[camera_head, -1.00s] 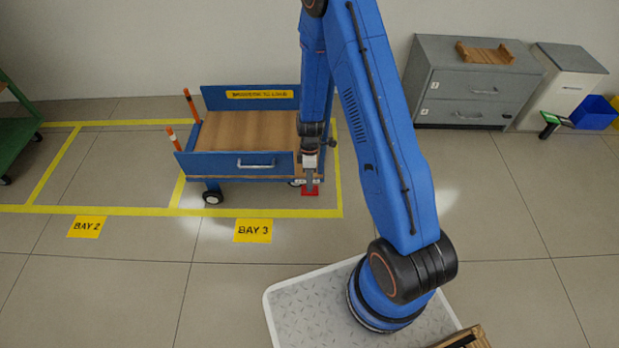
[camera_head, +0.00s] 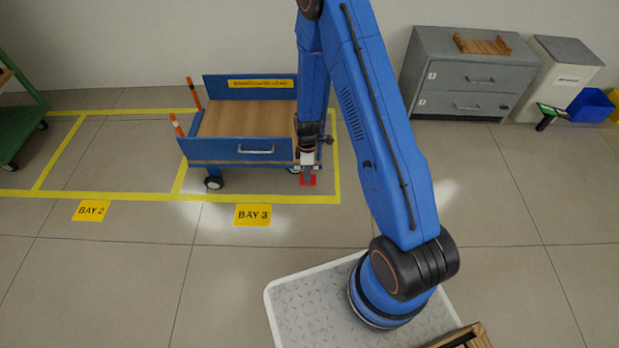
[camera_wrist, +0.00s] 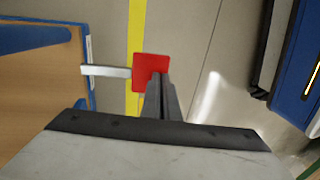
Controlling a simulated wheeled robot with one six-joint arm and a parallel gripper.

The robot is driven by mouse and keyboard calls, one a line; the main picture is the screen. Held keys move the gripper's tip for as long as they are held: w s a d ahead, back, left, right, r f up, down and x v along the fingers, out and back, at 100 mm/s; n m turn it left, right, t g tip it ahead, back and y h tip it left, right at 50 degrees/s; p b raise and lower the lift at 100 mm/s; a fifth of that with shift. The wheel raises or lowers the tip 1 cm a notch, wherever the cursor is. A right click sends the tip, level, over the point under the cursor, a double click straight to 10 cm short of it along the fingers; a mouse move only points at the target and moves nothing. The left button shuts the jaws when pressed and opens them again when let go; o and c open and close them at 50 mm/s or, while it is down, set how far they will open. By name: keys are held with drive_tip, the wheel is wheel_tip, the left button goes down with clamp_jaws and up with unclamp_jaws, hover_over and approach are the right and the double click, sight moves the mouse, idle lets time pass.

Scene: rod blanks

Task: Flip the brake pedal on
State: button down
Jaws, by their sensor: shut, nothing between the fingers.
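The red brake pedal (camera_head: 309,181) sticks out low at the front right corner of the blue cart (camera_head: 240,149). In the wrist view the pedal (camera_wrist: 150,68) is a red plate on a pale metal bar that runs left to the cart. My gripper (camera_head: 307,178) is shut and empty, pointing down at the pedal. In the wrist view its fingertips (camera_wrist: 160,78) overlap the pedal's lower right part. I cannot tell whether they touch it.
The cart stands inside yellow floor lines at the BAY 3 sign (camera_head: 252,214), with two orange posts at its left. A grey drawer cabinet (camera_head: 462,85) stands at the back right. A green cart (camera_head: 20,120) is at the far left. The floor in front is clear.

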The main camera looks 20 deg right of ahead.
drive_tip(key=shift+s+a+f, duration=0.1)
drive_tip(key=shift+s+f, duration=0.1)
drive_tip(key=shift+f, duration=0.55)
drive_tip(key=shift+s+f, duration=0.15)
drive_tip(key=shift+f, duration=0.6)
drive_tip(key=shift+s+a+f, duration=0.1)
drive_tip(key=shift+s+f, duration=0.1)
drive_tip(key=shift+f, duration=0.55)
drive_tip(key=shift+s+f, duration=0.1)
